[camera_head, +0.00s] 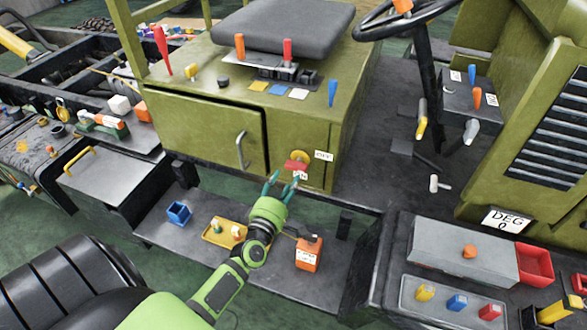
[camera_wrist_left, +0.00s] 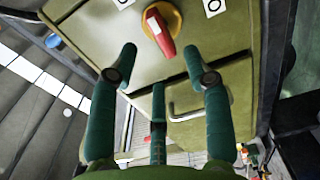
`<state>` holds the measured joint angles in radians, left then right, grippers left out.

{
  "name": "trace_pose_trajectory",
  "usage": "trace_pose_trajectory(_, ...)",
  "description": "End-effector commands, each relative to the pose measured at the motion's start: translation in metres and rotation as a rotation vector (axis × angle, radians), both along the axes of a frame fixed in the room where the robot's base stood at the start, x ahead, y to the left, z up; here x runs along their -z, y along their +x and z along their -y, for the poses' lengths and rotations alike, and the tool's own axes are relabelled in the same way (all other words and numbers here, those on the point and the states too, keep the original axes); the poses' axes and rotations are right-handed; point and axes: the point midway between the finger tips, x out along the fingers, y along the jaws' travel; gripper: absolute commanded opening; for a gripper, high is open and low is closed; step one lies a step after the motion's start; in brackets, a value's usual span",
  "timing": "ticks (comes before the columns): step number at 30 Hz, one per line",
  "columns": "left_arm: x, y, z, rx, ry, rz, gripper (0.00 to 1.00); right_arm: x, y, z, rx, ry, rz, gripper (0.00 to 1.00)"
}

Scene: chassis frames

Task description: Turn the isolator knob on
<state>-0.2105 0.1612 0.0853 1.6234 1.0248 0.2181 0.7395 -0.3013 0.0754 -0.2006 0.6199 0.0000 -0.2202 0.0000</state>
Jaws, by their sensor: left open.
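The isolator knob is a red handle (camera_head: 295,165) on a yellow disc (camera_head: 301,155), on the front of the olive green cabinet. A white "OFF" label (camera_head: 323,156) is to its right and another small white label sits just below, partly hidden by the gripper. In the left wrist view the red handle (camera_wrist_left: 161,32) lies slanted across the yellow disc (camera_wrist_left: 173,12), with its white-marked end at upper left. My left gripper (camera_head: 285,178) is open and empty, facing the knob just below it. In the wrist view its fingers (camera_wrist_left: 160,52) stand apart on either side of the handle's line, not visibly touching it. My right gripper is not in view.
A cabinet door handle (camera_head: 242,150) is left of the knob. Below, a dark shelf holds a blue bin (camera_head: 179,212), a yellow tray (camera_head: 211,238) and an orange box (camera_head: 308,257). A steering wheel (camera_head: 400,18) and levers are at upper right.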

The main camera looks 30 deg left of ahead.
Motion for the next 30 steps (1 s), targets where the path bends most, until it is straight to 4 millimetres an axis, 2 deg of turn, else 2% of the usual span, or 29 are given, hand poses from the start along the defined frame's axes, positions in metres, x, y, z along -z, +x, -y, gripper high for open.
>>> trace_pose_trajectory(4, -0.003, 0.023, -0.005, 0.001, 0.002, 0.003, 0.49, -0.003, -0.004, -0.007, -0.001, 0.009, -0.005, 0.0)
trace_pose_trajectory(12, -0.001, 0.056, -0.013, 0.002, 0.004, 0.0, 0.49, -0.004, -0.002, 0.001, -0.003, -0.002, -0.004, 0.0)
trace_pose_trajectory(23, 0.0, 0.062, -0.013, 0.003, 0.005, -0.002, 0.49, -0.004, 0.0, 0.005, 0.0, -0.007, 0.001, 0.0)
trace_pose_trajectory(24, 0.0, 0.062, -0.013, 0.003, 0.005, -0.002, 0.33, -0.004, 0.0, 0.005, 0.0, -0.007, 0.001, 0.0)
trace_pose_trajectory(26, 0.0, 0.062, -0.013, 0.003, 0.005, -0.002, 0.09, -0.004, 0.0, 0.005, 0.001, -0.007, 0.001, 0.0)
trace_pose_trajectory(27, 0.0, 0.062, -0.013, 0.003, 0.005, -0.002, 0.0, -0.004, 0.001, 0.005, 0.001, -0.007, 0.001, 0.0)
trace_pose_trajectory(30, 0.0, 0.062, -0.013, 0.003, 0.005, -0.002, 0.0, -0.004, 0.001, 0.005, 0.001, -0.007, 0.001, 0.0)
